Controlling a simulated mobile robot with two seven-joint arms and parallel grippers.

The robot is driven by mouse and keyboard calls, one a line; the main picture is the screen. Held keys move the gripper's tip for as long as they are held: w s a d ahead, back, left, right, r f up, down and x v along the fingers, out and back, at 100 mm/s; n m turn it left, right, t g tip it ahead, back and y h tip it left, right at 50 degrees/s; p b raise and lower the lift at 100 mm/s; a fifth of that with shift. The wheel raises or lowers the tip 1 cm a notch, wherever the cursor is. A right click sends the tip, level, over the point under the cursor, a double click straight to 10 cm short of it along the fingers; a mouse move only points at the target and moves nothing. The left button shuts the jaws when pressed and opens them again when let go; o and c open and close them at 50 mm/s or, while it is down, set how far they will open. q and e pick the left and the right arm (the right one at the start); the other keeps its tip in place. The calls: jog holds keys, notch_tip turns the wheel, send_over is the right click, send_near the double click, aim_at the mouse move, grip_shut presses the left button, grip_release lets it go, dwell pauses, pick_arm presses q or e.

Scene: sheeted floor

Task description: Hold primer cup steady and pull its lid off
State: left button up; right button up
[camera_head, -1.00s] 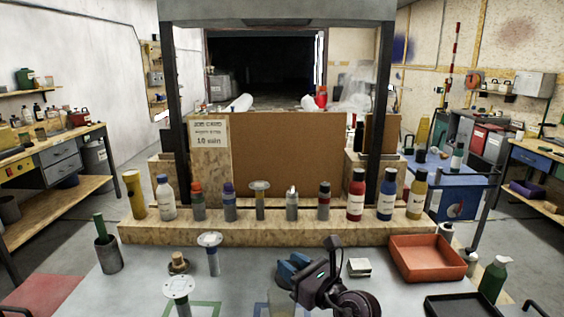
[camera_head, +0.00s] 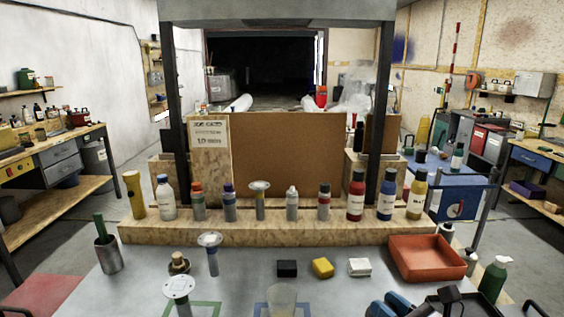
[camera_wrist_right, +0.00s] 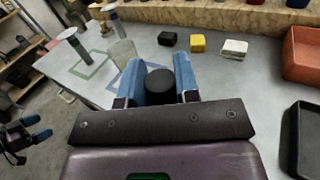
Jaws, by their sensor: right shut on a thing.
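The translucent primer cup (camera_head: 282,299) stands upright on the grey table inside a blue outlined square. It also shows in the right wrist view (camera_wrist_right: 123,53), with no lid visible on it. My right gripper (camera_head: 385,306) is at the lower right of the head view, to the right of the cup and apart from it. In the wrist view its blue fingers are shut on a round black lid (camera_wrist_right: 160,84). My left gripper (camera_wrist_right: 36,128) shows only at the left edge of the wrist view. Its blue fingertips stand apart, with nothing seen between them.
Black, yellow and white blocks (camera_head: 322,268) lie behind the cup. An orange tray (camera_head: 427,260) and a black tray (camera_wrist_right: 312,150) are at the right. A step with several bottles crosses the back. White-topped stands (camera_head: 178,288) are at the left.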

jog(key=shift+s+d, duration=0.5)
jog(key=shift+d, duration=0.05)
jog(key=shift+f+h, duration=0.25)
jog(key=shift+h, duration=0.05)
jog(key=a, duration=1.4)
pick_arm(q)
notch_tip(320, 180, up, 6)
jog(key=s+p, duration=0.1)
jog(key=p, duration=0.7)
jog(key=shift+r, duration=0.15)
pick_arm(e)
jog(key=d+r, duration=0.9)
jog(key=d, duration=0.5)
jog(key=shift+r, duration=0.35)
jog(key=shift+s+d, duration=0.1)
jog(key=shift+s, duration=0.05)
